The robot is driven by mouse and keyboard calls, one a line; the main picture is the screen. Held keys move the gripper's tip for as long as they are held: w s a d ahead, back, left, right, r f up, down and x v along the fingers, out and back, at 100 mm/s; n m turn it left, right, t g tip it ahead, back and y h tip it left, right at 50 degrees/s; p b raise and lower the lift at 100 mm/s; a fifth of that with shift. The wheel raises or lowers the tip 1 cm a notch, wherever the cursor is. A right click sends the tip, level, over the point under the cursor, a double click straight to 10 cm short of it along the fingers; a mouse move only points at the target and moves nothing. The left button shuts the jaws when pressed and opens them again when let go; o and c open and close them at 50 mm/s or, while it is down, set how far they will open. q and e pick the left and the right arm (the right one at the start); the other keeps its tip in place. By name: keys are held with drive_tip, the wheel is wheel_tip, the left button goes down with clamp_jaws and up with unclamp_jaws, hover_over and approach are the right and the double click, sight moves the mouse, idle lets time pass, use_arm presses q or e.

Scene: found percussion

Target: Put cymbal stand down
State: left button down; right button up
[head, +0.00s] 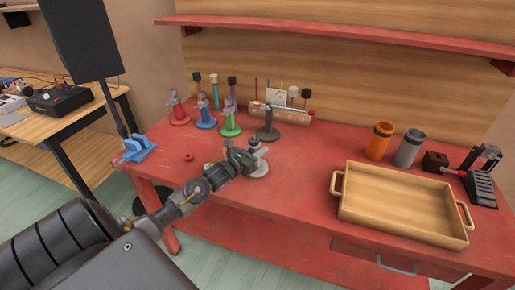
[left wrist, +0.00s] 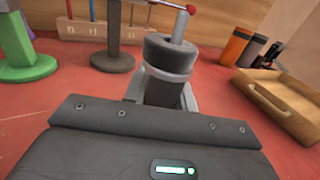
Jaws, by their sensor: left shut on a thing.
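My right gripper is not in view.
Red, blue and green stands (head: 230,124) and a dark stand (head: 268,128) stand behind, before a mallet rack (head: 290,115). A wooden tray (head: 400,207) lies right, with orange (head: 380,142) and grey (head: 409,150) cups behind. Table between gripper and tray is clear.

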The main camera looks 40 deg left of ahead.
use_arm(q)
drive_tip(key=c, duration=1.1)
unclamp_jaws()
drive_tip(key=shift+s, duration=0.1)
drive_tip(key=shift+s+f, duration=0.1)
drive_tip(key=shift+s, duration=0.25)
drive_tip(key=s, duration=0.3)
drive_tip(key=s+b, duration=0.1)
drive_tip(key=s, duration=0.2)
drive_tip(key=s+b, duration=0.1)
drive_tip(key=s, duration=0.3)
drive_tip(key=shift+a, duration=0.3)
drive_tip(key=shift+s, duration=0.6)
